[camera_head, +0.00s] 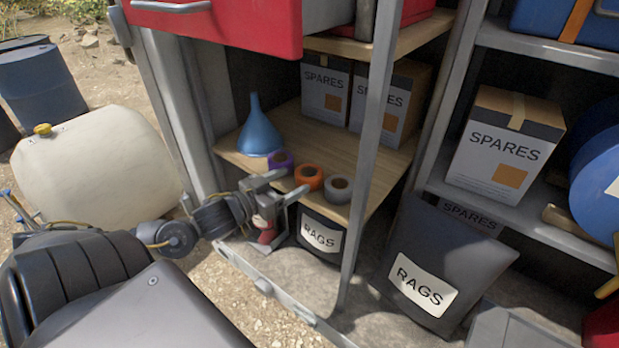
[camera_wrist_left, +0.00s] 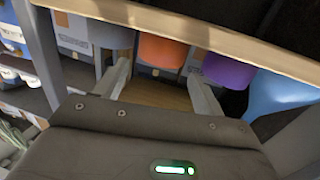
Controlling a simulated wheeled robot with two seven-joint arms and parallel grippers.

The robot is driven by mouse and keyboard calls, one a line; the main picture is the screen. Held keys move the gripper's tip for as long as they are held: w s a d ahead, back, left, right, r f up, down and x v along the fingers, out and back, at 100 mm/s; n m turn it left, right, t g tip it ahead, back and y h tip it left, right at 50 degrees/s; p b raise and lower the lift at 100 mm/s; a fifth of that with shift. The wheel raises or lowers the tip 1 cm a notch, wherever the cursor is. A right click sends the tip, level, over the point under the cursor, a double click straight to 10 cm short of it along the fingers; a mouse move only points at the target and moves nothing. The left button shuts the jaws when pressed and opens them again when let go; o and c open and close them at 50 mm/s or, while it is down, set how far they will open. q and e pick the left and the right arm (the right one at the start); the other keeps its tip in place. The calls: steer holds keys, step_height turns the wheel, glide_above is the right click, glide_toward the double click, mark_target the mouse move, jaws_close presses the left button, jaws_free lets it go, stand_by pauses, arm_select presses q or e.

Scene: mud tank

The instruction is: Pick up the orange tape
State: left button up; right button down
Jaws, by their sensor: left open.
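The orange tape (camera_head: 309,177) is a roll lying on the wooden shelf, between the purple tape (camera_head: 280,159) and the grey tape (camera_head: 339,188). My left gripper (camera_head: 293,182) is open and empty at the shelf's front edge, just in front of the orange tape. In the left wrist view, which looks upside down, the orange tape (camera_wrist_left: 162,49) shows beyond the gap between the two fingers (camera_wrist_left: 160,72). The grey tape (camera_wrist_left: 107,34) and the purple tape (camera_wrist_left: 228,71) lie on either side. I cannot tell whether a finger touches any roll. My right gripper is not in view.
The wooden shelf (camera_head: 325,142) also bears a blue funnel (camera_head: 259,131) and SPARES boxes (camera_head: 325,92). A grey post (camera_head: 370,150) stands right of the tapes. A red drawer (camera_head: 225,22) juts out above.

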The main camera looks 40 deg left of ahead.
mark_target(304, 174)
arm_select(q)
steer(key=shift+w+d+f+p, duration=0.1)
steer(key=shift+w+d+p, duration=0.05)
steer(key=shift+w, duration=0.75)
steer(key=shift+w+d+f+p, duration=0.1)
steer(key=shift+w+p, duration=0.05)
steer(key=shift+w, duration=0.7)
steer(key=shift+w+d+f+p, duration=0.1)
steer(key=shift+w+d+p, duration=0.05)
steer(key=shift+w, duration=0.75)
steer(key=c, duration=0.6)
steer(key=shift+r, duration=0.1)
steer(key=shift+c, duration=0.2)
